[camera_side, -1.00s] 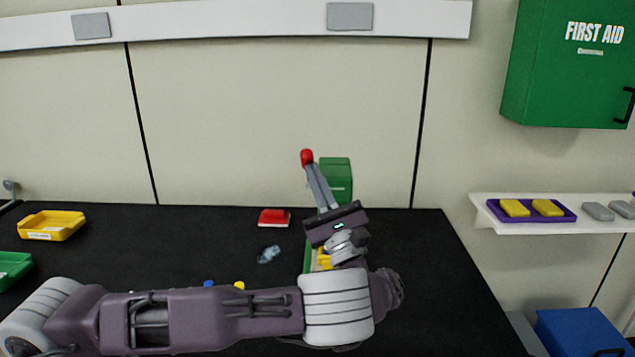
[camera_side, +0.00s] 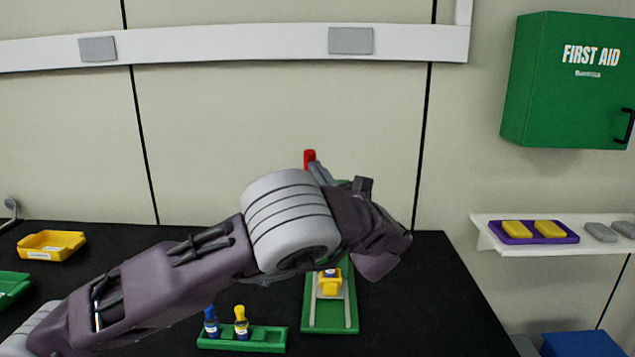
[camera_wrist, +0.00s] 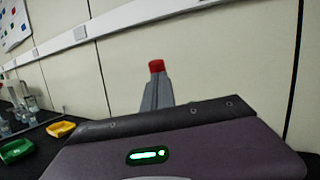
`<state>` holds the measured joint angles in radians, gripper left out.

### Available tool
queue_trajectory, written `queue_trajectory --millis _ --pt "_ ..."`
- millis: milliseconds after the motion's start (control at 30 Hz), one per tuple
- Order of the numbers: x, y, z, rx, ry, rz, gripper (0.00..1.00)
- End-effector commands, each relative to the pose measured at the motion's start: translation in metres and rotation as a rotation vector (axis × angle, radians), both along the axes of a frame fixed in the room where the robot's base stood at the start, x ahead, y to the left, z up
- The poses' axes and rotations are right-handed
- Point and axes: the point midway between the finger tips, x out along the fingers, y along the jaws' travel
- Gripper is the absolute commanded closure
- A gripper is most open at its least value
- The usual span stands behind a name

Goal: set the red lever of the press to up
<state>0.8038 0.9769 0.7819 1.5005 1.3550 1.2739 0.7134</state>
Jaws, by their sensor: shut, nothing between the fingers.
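The press has a green base (camera_side: 330,327) and a yellow part (camera_side: 330,285) in its middle. My arm hides most of its column. The red-tipped lever (camera_side: 310,156) points steeply upward above the press, its grey bars leaning a little; its lower end is hidden. In the wrist view the red tip (camera_wrist: 156,66) and grey bars (camera_wrist: 157,95) rise just beyond my gripper's body (camera_wrist: 170,145). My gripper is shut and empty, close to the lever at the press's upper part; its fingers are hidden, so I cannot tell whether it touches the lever.
A green rack (camera_side: 245,338) with a blue-capped and a yellow-capped vial stands left of the press. A yellow tray (camera_side: 50,245) and a green tray (camera_side: 12,288) lie at the far left. A shelf (camera_side: 560,247) and a first aid box (camera_side: 570,85) are at right.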

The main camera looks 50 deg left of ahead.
Motion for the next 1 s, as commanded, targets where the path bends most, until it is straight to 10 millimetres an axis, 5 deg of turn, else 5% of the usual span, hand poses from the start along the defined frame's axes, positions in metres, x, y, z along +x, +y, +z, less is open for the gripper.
queue_trajectory --millis 767,1000 --pt "0.008 0.008 0.007 0.007 -0.004 0.001 1.0" --pt "-0.007 -0.031 -0.002 0.003 -0.002 -0.005 1.0"
